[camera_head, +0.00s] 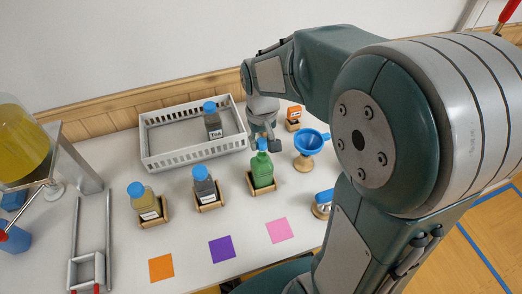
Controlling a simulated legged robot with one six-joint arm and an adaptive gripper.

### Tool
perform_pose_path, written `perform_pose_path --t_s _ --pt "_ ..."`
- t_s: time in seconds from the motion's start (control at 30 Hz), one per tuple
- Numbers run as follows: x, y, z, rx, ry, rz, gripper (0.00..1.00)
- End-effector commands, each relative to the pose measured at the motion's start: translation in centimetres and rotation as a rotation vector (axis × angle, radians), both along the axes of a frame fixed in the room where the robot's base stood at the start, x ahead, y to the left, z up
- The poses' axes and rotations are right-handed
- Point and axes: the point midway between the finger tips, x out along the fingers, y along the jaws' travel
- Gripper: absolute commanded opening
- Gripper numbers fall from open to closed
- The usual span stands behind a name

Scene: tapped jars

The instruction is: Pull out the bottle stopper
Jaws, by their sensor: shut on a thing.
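A green bottle (262,172) stands upright in a small wooden holder at the centre right of the table. Its top reaches up to my gripper (263,142), which comes down from behind. The fingers partly hide this part, and I cannot tell whether the stopper is still seated in the neck.
A white basket (147,150) holding a blue-capped tea jar (212,122) stands behind. Two blue-capped jars (145,203) (203,186) stand left of the bottle. A blue funnel (309,142) on a wooden stand is close right. Coloured squares (222,250) lie on clear table in front.

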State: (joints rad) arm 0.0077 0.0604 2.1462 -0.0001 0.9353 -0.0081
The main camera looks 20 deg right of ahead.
Motion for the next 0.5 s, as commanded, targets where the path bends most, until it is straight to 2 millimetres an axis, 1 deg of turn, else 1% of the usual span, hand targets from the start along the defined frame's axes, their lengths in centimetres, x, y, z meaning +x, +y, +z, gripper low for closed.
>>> perform_pose_path --t_s 0.1,0.5 --pt "0.1 0.0 1.2 0.0 -0.004 0.0 0.0" --pt "0.1 0.0 4.6 0.0 -0.003 0.0 0.0"
